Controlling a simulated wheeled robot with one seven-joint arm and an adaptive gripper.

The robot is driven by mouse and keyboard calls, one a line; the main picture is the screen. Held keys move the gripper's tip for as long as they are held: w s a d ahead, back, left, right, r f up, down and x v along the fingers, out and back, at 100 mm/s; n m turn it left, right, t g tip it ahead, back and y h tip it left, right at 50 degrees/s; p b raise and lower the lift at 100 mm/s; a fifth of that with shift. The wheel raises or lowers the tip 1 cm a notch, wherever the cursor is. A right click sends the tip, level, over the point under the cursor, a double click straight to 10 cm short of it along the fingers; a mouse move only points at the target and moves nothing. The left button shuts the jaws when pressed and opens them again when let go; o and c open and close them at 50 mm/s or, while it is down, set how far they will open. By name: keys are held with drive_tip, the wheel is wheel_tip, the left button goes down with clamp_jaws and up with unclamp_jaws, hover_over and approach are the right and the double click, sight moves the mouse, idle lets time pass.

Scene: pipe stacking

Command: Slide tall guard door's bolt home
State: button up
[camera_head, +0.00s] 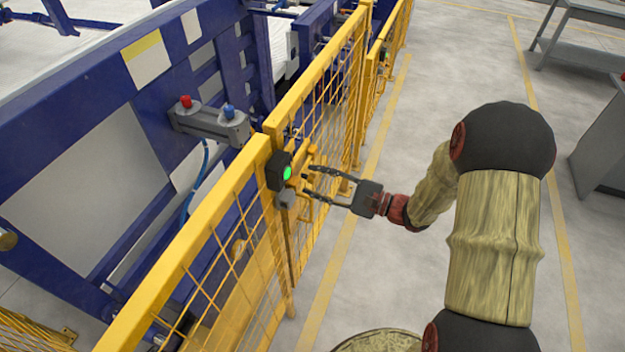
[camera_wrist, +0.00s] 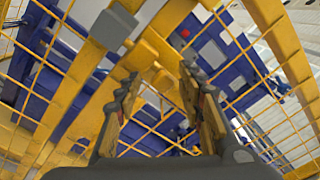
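The yellow mesh guard door (camera_head: 330,75) stands in the fence line, its frame close beside the neighbouring post. Yellow bolt hardware (camera_head: 312,152) sits at this joint, partly hidden by my gripper; I cannot tell how far the bolt is slid. A black box with a green light (camera_head: 281,172) is beside it. My gripper (camera_head: 307,182) is open, fingers pointing at the hardware. In the wrist view my gripper (camera_wrist: 160,78) has its fingers spread, with yellow frame bars (camera_wrist: 150,50) beyond the gap. Whether a finger touches the bolt is unclear.
A blue machine frame (camera_head: 110,75) stands behind the fence. A second green-lit box (camera_head: 383,54) is farther along. Floor right of the fence is open, with grey tables (camera_head: 585,45) beyond.

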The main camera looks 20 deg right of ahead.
drive_tip(key=v, duration=1)
drive_tip(key=shift+s+d, duration=0.25)
drive_tip(key=s+a+f+n+g+h, duration=0.2)
drive_tip(key=s+f+n+g+h, duration=0.1)
drive_tip(key=s+g, duration=0.4)
drive_tip(key=s+a+f+n+g+h, duration=0.1)
drive_tip(key=s+f+n+g+h, duration=0.2)
drive_tip(key=s, duration=0.6)
drive_tip(key=s+d+r+n+h, duration=0.1)
drive_tip(key=d+r+n+h, duration=0.2)
drive_tip(key=r+n+h, duration=0.6)
drive_tip(key=a+r+n+t+y, duration=0.1)
drive_tip(key=a+r+t, duration=0.3)
drive_tip(key=r, duration=0.6)
drive_tip(key=shift+s+a+r+n, duration=0.15)
drive_tip(key=shift+s+a+n, duration=0.25)
drive_tip(key=shift+a, duration=0.35)
